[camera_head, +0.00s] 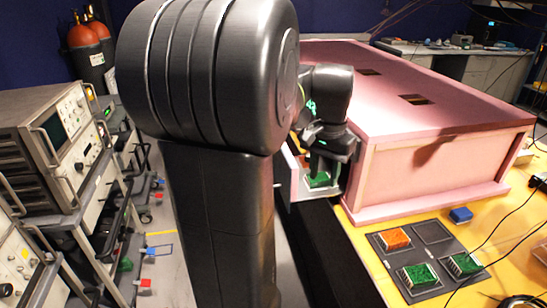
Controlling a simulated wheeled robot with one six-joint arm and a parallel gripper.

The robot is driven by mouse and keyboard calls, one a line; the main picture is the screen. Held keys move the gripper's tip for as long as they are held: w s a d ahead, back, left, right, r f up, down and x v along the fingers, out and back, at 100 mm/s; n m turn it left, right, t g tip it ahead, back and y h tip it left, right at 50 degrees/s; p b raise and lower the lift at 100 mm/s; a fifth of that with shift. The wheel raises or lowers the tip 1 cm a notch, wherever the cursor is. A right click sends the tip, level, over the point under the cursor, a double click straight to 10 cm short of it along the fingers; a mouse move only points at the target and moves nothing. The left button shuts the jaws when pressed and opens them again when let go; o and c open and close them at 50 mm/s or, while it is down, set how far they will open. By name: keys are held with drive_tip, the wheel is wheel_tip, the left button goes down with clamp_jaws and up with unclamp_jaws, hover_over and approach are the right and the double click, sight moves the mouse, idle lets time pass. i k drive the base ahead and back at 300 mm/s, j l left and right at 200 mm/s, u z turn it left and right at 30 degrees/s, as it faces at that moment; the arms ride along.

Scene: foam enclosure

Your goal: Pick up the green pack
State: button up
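A green pack (319,181) lies in an open drawer (293,178) at the left side of the pink foam enclosure. My gripper (322,168) points down into the drawer, right above or at this pack. I cannot tell whether its fingers touch the pack or how far apart they are. Two more green packs sit in a dark tray (388,262) on the yellow table: one at the front (419,275) and one to its right (465,264). My arm hides part of the drawer.
An orange pack (397,238) sits in the tray beside an empty slot (432,232). A blue block (461,215) lies behind the tray. The pink enclosure (430,150) blocks the space right of my gripper. Instrument carts (60,150) stand at left. Cables cross the table's right side.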

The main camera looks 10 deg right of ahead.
sight(323, 179)
drive_tip(key=i+u, duration=0.3)
drive_tip(key=i, duration=0.15)
drive_tip(key=i+l+u, duration=0.1)
drive_tip(key=i+u, duration=0.2)
drive_tip(key=i+j+z, duration=0.1)
drive_tip(key=i+z, duration=0.2)
drive_tip(key=i+j+z, duration=0.1)
drive_tip(key=z, duration=0.15)
drive_tip(key=i+j+z, duration=0.1)
drive_tip(key=z, duration=0.35)
drive_tip(key=j+z, duration=0.1)
drive_tip(key=z, duration=0.35)
drive_tip(key=i+j+z, duration=0.1)
drive_tip(key=z, duration=0.4)
